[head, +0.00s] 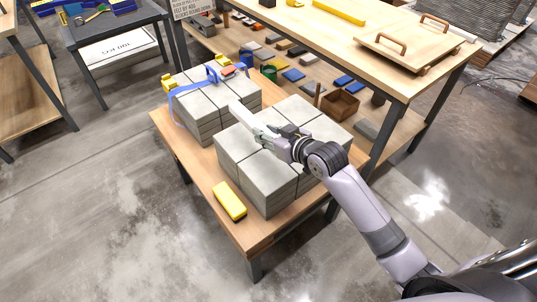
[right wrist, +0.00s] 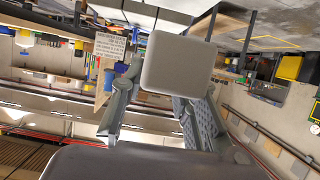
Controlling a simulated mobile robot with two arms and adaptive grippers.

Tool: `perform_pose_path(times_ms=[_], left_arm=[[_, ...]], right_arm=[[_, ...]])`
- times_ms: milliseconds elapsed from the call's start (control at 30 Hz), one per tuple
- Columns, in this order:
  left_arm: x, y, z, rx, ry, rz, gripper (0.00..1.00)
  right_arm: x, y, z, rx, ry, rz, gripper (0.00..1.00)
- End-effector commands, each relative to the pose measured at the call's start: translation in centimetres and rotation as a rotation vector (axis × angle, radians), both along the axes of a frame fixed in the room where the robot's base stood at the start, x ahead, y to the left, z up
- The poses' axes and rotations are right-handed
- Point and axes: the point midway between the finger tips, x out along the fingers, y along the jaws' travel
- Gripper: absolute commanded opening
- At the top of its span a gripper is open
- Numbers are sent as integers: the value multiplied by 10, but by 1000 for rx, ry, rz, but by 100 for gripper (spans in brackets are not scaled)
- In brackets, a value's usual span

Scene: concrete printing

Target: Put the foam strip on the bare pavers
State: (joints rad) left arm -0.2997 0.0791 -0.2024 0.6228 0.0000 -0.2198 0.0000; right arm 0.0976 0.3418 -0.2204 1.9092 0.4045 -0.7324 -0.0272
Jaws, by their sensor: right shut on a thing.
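The foam strip (head: 252,124) is a long pale bar. My right gripper (head: 284,139) is shut on it near its lower right end. The strip lies over the near stack of bare grey pavers (head: 270,182), and its far end points up-left toward the other stack. I cannot tell whether it touches the pavers. In the right wrist view the end of the strip (right wrist: 180,65) shows as a light grey square between the two fingers. My left gripper is not in view.
A second paver stack (head: 205,100) at the back left has a blue strap (head: 187,88) and yellow corner pieces (head: 168,82). A yellow block (head: 229,201) lies on the wooden table (head: 197,190) in front. A workbench (head: 340,40) with a lower shelf stands behind.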

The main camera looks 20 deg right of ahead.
Motion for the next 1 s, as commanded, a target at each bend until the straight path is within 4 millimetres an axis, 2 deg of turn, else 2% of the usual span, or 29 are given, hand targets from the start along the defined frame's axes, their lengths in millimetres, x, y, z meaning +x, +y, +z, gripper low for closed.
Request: perform_pose_path(times_ms=[33,100,367,600,1000], left_arm=[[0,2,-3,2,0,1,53],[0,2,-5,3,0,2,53],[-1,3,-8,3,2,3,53],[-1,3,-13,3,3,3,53],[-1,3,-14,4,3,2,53]], right_arm=[[-1,0,-15,0,4,-1,9],[0,0,-29,1,3,-1,9],[0,1,-54,2,2,0,9],[0,0,-88,0,1,0,9],[0,0,-94,0,-1,0,9]])
